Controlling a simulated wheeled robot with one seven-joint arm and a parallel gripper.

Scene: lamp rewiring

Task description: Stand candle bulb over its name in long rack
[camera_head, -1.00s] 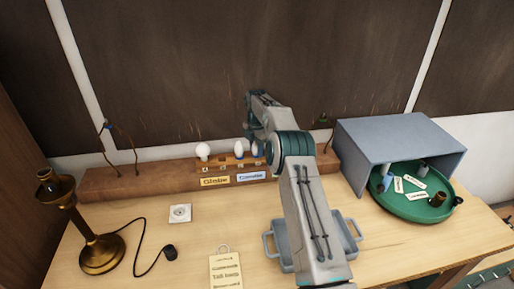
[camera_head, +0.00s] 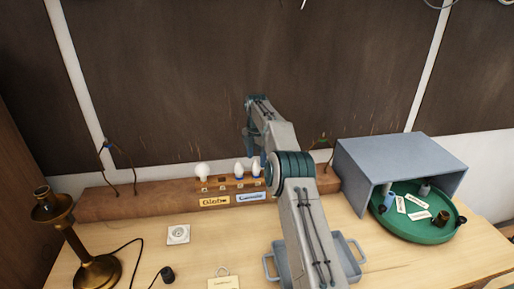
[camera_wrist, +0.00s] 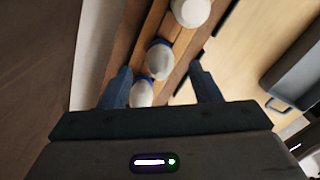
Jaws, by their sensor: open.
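The long wooden rack (camera_head: 140,203) lies along the back of the table. A round white bulb (camera_head: 202,171) stands upright at its left. Two narrower white bulbs with blue collars, one (camera_head: 239,168) and another (camera_head: 256,170), stand upright to the right. I cannot tell which is the candle bulb. A yellow name plate (camera_head: 214,202) and a pale blue one (camera_head: 251,197) are on the rack front, too blurred to read surely. My gripper (camera_wrist: 162,84) is open above the rack. In the wrist view the nearest bulb (camera_wrist: 141,94) is partly hidden by the gripper body.
A brass lamp (camera_head: 97,272) stands at the left with its cord. A grey tray (camera_head: 354,262) sits partly behind my arm. A green round tray (camera_head: 420,230) with tags and small parts is under a blue-grey cover (camera_head: 400,158) at the right.

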